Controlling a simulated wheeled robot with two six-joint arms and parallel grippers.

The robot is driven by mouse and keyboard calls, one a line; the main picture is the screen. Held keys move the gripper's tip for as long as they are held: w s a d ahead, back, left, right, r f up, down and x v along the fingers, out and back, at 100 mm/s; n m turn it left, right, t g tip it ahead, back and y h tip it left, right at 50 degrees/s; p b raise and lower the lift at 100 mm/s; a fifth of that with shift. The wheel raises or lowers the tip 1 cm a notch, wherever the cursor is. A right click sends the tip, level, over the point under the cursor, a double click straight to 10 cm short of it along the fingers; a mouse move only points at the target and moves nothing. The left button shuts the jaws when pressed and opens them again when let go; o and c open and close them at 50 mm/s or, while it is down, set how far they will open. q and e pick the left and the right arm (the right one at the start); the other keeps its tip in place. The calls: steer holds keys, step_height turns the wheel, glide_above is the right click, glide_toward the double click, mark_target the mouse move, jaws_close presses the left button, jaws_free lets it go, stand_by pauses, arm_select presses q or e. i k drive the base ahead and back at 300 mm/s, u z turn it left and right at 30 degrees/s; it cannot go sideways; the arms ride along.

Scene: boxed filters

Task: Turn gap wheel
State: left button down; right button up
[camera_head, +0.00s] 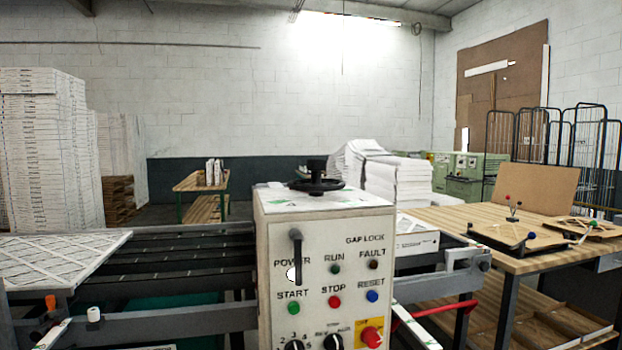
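The gap wheel looks to be the black handwheel (317,185) lying flat on top of the white control box (325,225), with a dark knob or hub standing up at its middle. A black lever (296,252) hangs upright on the box's front face, left of the printed words GAP LOCK. Neither of my grippers shows in the head view, and nothing touches the wheel.
A dark conveyor (180,262) with a filter panel (60,258) lies left of the box. Buttons and knobs cover the box's front. A wooden table (480,232) stands at right. Stacked filter boxes (40,150) stand far left. Space above the wheel is clear.

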mark_target(317, 185)
steer(key=z, duration=0.9)
steer(key=i, duration=1.3)
steer(key=u, duration=0.9)
